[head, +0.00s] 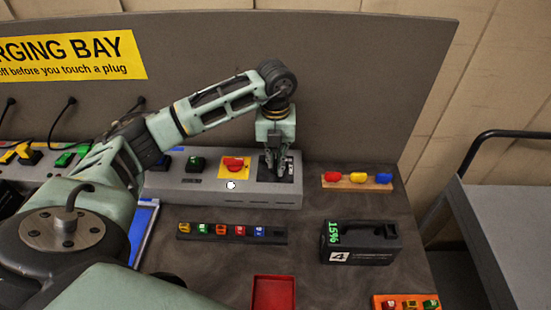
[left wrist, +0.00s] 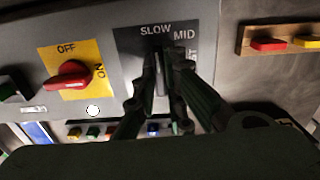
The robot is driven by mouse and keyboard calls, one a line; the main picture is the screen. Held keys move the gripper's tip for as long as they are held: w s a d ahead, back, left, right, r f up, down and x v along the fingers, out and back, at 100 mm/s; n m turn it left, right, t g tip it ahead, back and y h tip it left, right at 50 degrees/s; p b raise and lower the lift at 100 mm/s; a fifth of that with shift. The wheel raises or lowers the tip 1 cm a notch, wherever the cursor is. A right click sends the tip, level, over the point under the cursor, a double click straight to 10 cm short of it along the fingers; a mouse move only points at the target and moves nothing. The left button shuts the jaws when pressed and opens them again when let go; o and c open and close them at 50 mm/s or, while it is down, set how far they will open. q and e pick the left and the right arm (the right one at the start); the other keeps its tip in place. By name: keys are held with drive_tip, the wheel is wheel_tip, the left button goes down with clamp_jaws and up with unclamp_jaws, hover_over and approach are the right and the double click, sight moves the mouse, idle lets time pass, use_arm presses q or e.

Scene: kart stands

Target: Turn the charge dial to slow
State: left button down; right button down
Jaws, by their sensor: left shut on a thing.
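The charge dial's black plate (left wrist: 128,48) is on the grey console, with SLOW, MID and a partly hidden third label along its far edge. The plate also shows in the head view (head: 263,172). My left gripper (head: 279,172) points down at it. In the left wrist view its two fingers (left wrist: 162,78) are closed on the dial's grey knob from both sides. The knob's visible end lies below SLOW, left of MID; the fingers hide much of it, so its exact setting is hard to read. My right gripper is not in view.
Left of the dial is a red rotary switch (head: 234,163) on a yellow OFF/ON plate. A black battery case (head: 360,243), a strip of small coloured blocks (head: 232,233) and a red tray (head: 273,292) are in front. A wooden rack (head: 357,182) is right. A backboard (head: 350,80) rises behind.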

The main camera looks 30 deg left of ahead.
sight(275, 162)
use_arm(q)
drive_tip(key=c, duration=1.8)
unclamp_jaws()
wheel_tip(275, 162, up, 12)
